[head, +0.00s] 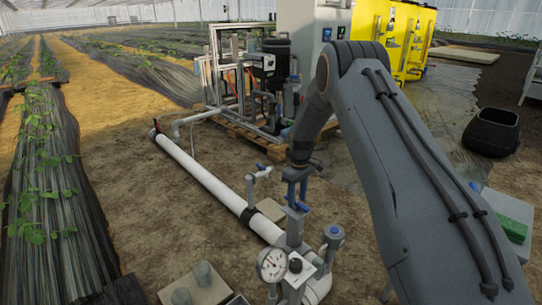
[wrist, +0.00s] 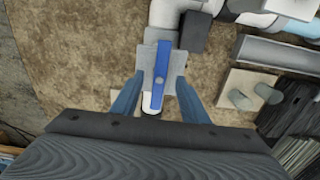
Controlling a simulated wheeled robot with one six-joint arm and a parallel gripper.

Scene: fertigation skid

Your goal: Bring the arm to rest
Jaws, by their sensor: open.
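My arm reaches down from the right of the head view. My gripper (head: 297,192) points down just above the grey valve fitting at the near end of the white pipe (head: 205,180). In the wrist view my gripper (wrist: 160,88) is open, with one finger on each side of a blue valve handle (wrist: 160,70). The handle lies lengthwise between the fingers, and a gap shows on both sides. I cannot tell the height between the fingertips and the handle.
A pressure gauge (head: 271,265) stands close by on the grey fittings. A black bin (head: 491,131) is at right. Bare soil lies left of the pipe.

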